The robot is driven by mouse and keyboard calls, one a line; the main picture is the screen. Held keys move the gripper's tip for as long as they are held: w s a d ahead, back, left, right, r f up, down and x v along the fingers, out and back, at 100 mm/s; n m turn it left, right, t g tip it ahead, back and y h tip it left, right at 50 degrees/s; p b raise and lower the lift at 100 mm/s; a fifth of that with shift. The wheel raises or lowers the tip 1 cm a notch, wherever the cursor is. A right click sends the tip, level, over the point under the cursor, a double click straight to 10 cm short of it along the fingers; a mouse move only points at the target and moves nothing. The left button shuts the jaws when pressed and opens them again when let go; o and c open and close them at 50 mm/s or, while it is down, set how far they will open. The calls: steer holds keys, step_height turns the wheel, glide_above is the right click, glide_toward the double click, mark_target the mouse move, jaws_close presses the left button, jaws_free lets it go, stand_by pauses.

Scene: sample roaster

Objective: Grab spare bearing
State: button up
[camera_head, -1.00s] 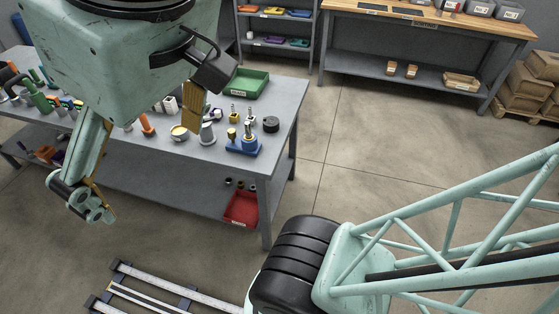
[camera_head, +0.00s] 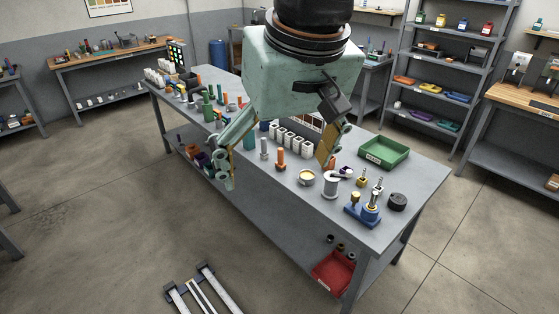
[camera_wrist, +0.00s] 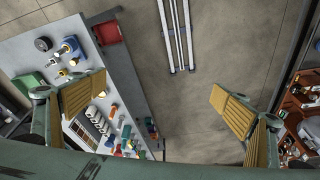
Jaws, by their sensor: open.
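I cannot tell for sure which thing is the spare bearing. Several small dark ring-like pieces (camera_head: 340,246) sit on the lower shelf of the grey workbench (camera_head: 425,180), beside a red bin. A black round piece (camera_head: 397,201) lies on the bench top at its right end; it also shows in the wrist view (camera_wrist: 43,44). My gripper (camera_head: 278,168) is wide open and empty, seen in front of and above the bench in the head view. In the wrist view my gripper (camera_wrist: 160,105) has its yellow finger pads far apart, with bare floor and the bench edge between them.
The bench top holds a green tray (camera_head: 384,152), a blue fixture (camera_head: 363,212), a white spool (camera_head: 331,185) and several bottles and tools. The red bin (camera_head: 333,272) is on the lower shelf. Floor rails (camera_head: 203,292) lie in front.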

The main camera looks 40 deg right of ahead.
steer(key=w+d+f+m, duration=0.3)
steer(key=w+d, duration=0.5)
steer(key=w, duration=0.1)
steer(key=m+g, duration=0.3)
steer(key=m, duration=0.8)
glide_above(364, 209)
steer(key=w+d, duration=0.2)
step_height(364, 209, down, 29)
steer(key=shift+s+d+y, duration=0.2)
steer(key=shift+y, duration=0.1)
steer(key=shift+f+b, duration=0.75)
steer(key=shift+f, duration=3.55)
steer(key=shift+f, duration=0.1)
steer(key=shift+f+b, duration=0.45)
steer(key=shift+f, duration=2.05)
